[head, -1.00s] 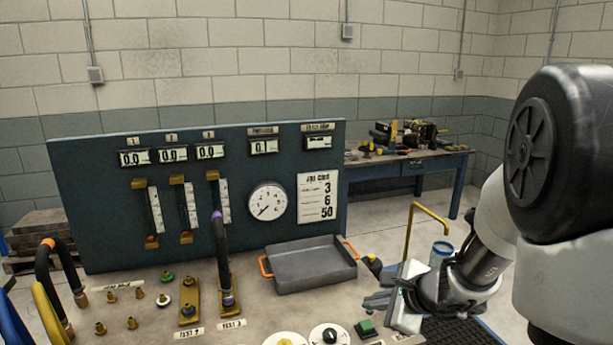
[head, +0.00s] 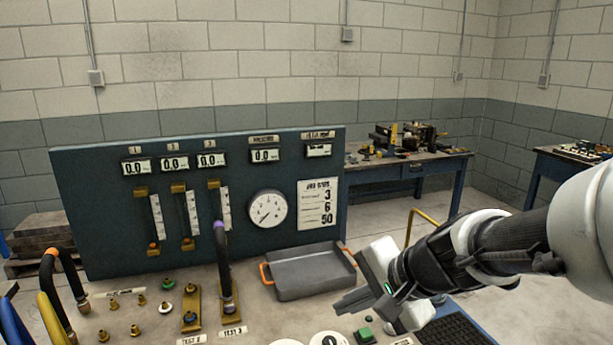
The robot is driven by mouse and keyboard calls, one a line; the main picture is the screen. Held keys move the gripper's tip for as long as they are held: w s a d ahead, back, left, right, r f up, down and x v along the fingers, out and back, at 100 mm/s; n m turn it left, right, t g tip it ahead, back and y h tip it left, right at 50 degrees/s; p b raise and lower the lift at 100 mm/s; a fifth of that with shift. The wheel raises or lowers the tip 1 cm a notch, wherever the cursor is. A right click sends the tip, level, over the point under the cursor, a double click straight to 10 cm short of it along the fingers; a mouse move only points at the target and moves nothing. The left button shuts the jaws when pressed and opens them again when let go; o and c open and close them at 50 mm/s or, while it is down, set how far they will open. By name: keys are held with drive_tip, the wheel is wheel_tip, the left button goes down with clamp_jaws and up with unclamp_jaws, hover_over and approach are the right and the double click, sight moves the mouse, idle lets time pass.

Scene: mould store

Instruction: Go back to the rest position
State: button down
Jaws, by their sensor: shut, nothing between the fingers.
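My gripper (head: 352,300) is in the lower right of the head view, raised over the right end of the bench, its fingers pointing left. It is shut and holds nothing. The fingers are just in front of the grey tray's lower right corner in the picture; I cannot tell the gap between them. My forearm reaches in from the right edge and hides part of the floor and the bench's right end.
A grey tray (head: 306,284) with orange handles sits on the bench before the gauge panel (head: 105,215). A green button (head: 364,334) is below my gripper. A brass pipe (head: 428,216) rises behind it. Blue tables stand farther back.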

drive_tip(key=s+d+r+n+h, duration=0.2)
drive_tip(key=s+d+n+h, duration=0.1)
drive_tip(key=s+n, duration=0.3)
drive_tip(key=s+d+r+n+h, duration=0.2)
drive_tip(key=s+d+n, duration=0.15)
drive_tip(key=s, duration=0.35)
wheel_tip(320, 180, up, 14)
drive_tip(key=p, duration=1.3)
drive_tip(key=shift+s+d+n+h, duration=0.15)
drive_tip(key=shift+d+n+h, duration=0.05)
drive_tip(key=shift+n+h, duration=0.2)
